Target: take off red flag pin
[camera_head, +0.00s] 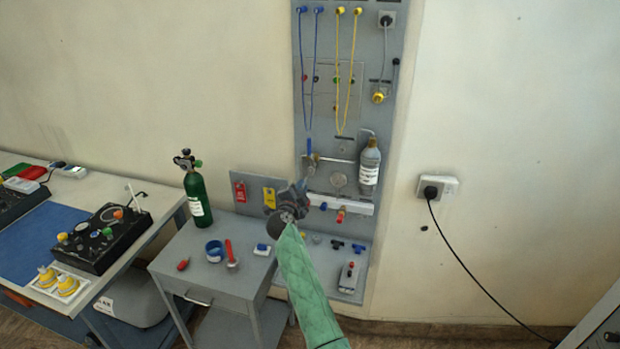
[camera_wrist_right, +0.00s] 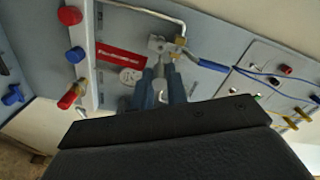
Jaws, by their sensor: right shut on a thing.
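The red flag (camera_wrist_right: 121,56) with white lettering shows in the right wrist view, flat in front of the grey panel, just left of my fingers. My right gripper (camera_wrist_right: 162,78) is shut, its two blue fingers close around a small grey part just below a metal valve fitting (camera_wrist_right: 163,45). The held part is mostly hidden between the fingers; it appears to be the flag's pin. In the head view my right gripper (camera_head: 302,190) is at the panel's lower left, and the flag cannot be made out there. My left gripper is not in view.
A grey cart (camera_head: 213,275) with a green cylinder (camera_head: 196,193) and small tools stands left of my right arm. A grey bottle (camera_head: 370,165) hangs on the wall panel (camera_head: 318,92). Red (camera_wrist_right: 72,96) and blue (camera_wrist_right: 76,55) knobs sit left of my fingers in the wrist view.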

